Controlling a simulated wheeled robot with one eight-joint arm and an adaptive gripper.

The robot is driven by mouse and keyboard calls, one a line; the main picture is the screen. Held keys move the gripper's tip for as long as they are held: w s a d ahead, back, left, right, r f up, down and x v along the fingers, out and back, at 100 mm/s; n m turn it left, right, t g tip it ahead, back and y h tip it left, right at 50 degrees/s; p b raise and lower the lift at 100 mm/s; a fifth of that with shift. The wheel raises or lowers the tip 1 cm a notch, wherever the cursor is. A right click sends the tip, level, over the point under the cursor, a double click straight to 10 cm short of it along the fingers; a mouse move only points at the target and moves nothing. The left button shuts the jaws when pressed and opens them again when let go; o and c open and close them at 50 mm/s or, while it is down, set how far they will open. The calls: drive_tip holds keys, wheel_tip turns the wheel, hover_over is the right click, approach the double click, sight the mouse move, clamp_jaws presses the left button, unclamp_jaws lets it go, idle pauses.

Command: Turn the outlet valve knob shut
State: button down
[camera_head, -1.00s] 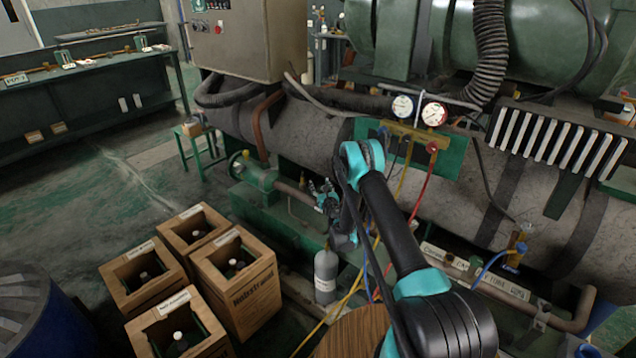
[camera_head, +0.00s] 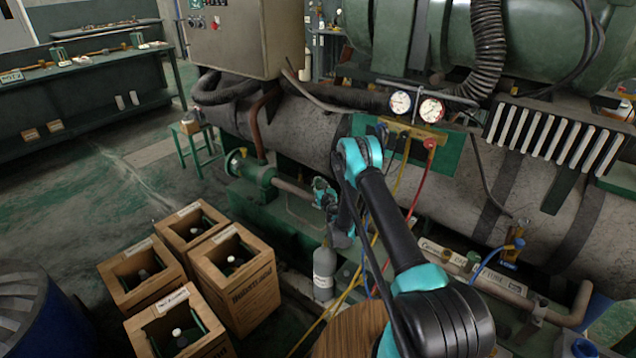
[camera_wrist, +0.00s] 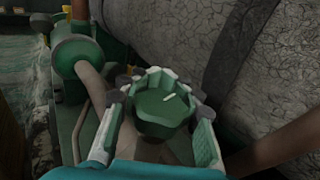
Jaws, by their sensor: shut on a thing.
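The outlet valve knob (camera_wrist: 160,107) is a round green knob with a scalloped pale rim and a small white mark on its top, in the middle of the wrist view. My gripper (camera_wrist: 158,125) has one finger on each side of it and is shut on the knob. In the head view my gripper (camera_head: 325,192) is small and reaches the pipework in front of the grey tank, and the knob is hidden there.
A grey bottle (camera_head: 324,272) stands just below my gripper. Gauges (camera_head: 416,105) with yellow, red and blue hoses hang to the right. The large grey tank (camera_head: 300,135) lies behind. Wooden crates (camera_head: 247,290) with bottles stand on the floor at left.

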sight(319, 188)
drive_tip(key=shift+m+h, duration=0.3)
drive_tip(key=shift+h, duration=0.2)
drive_tip(key=shift+s+d+m+h, duration=0.1)
drive_tip(key=shift+d+m+h, duration=0.3)
drive_tip(key=shift+m+h, duration=1.1)
drive_tip(key=shift+w+d+m+h, duration=0.1)
drive_tip(key=shift+d+m+h, duration=0.55)
drive_tip(key=shift+h, duration=1.45)
drive_tip(key=shift+s+d+m+h, duration=0.1)
drive_tip(key=shift+d+m+h, duration=0.1)
drive_tip(key=shift+m+h, duration=1.4)
drive_tip(key=shift+n, duration=0.25)
drive_tip(key=c, duration=1)
unclamp_jaws()
drive_tip(key=v, duration=0.7)
drive_tip(key=shift+s+a, duration=0.15)
drive_tip(key=shift+s, duration=0.05)
